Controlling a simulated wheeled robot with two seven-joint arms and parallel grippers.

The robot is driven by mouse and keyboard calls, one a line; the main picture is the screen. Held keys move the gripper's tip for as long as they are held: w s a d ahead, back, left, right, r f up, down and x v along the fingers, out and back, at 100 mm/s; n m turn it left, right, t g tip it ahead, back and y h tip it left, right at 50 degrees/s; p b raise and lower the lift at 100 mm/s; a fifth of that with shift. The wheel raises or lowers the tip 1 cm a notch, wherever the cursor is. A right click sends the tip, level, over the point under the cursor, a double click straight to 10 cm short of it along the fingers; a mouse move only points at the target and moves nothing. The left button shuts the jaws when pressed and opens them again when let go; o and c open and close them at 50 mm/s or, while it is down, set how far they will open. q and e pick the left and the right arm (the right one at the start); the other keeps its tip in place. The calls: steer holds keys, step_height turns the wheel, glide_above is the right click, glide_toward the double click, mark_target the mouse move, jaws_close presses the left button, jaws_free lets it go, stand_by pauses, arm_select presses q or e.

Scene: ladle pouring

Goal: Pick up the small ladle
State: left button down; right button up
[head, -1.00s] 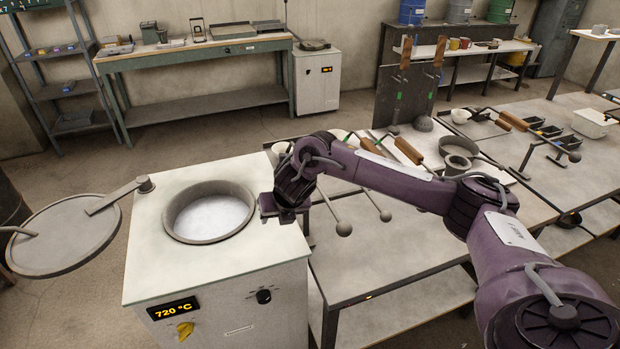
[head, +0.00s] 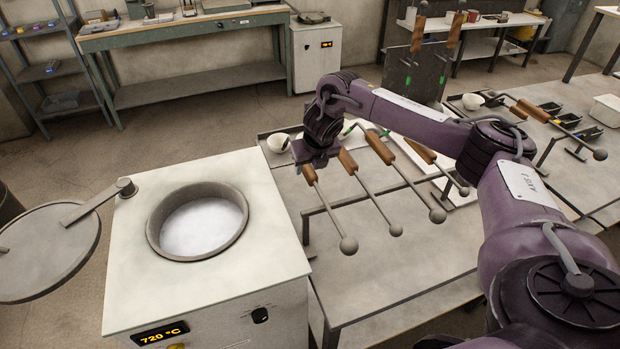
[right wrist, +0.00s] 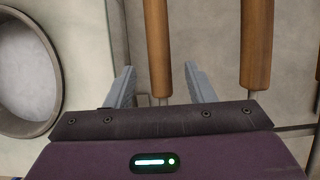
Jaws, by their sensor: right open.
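Several ladles with wooden handles and thin metal rods ending in round heads lie side by side on a rack. The leftmost ladle (head: 348,245) has its handle below my right gripper (head: 314,158). I cannot tell for sure which is the small one. In the right wrist view my right gripper (right wrist: 161,85) is open and empty. One wooden handle (right wrist: 157,45) runs between its fingers, nearer the left finger; I cannot tell the height gap. A second handle (right wrist: 257,45) lies outside the right finger.
A furnace (head: 130,270) with a round crucible of bright melt (head: 200,228) stands left of the ladle table (head: 380,285). Its round lid (head: 45,255) is swung out left. A white bowl (head: 278,143) is behind my gripper. The table's front is clear.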

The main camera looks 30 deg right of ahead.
mark_target(309, 168)
steer(key=shift+p+x, duration=0.65)
steer(key=shift+x, duration=0.3)
steer(key=x, duration=0.3)
steer(key=shift+p, duration=0.3)
steer(key=shift+w+f, duration=0.1)
steer(key=shift+f, duration=0.25)
steer(key=shift+c, duration=1.4)
jaws_close()
arm_select(q)
step_height(309, 168, up, 2)
steer(key=shift+s+r, duration=0.1)
arm_select(e)
steer(key=shift+w, duration=0.15)
